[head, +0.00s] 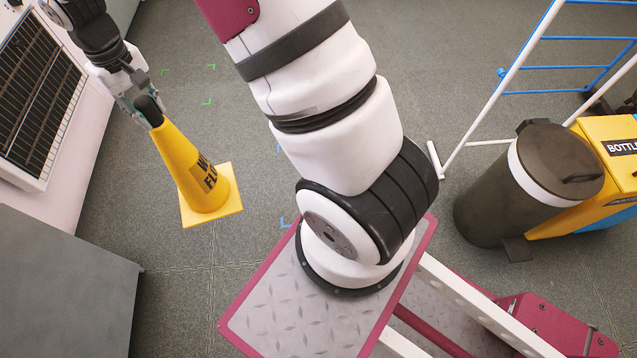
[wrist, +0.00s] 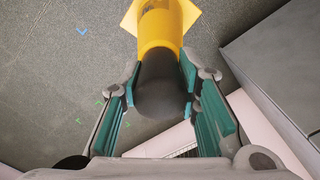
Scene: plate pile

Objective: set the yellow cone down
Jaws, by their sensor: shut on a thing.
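The yellow cone (head: 190,167) has a square yellow base, black lettering on its side and a black rounded top. In the head view it is at the left, tilted, with its base toward the lower right. My gripper (head: 143,108) is shut on the cone's black top. In the wrist view the black top sits between the teal finger pads of my gripper (wrist: 160,92), and the yellow body of the cone (wrist: 160,30) extends away beyond it. I cannot tell whether the base touches the floor.
Green corner marks (head: 207,102) and blue corner marks (head: 284,223) lie on the grey floor. A grey cabinet (head: 60,285) stands at the lower left, a white panelled unit (head: 45,85) at the left. A dark bin (head: 520,200) and a yellow bottle box (head: 610,150) stand at the right.

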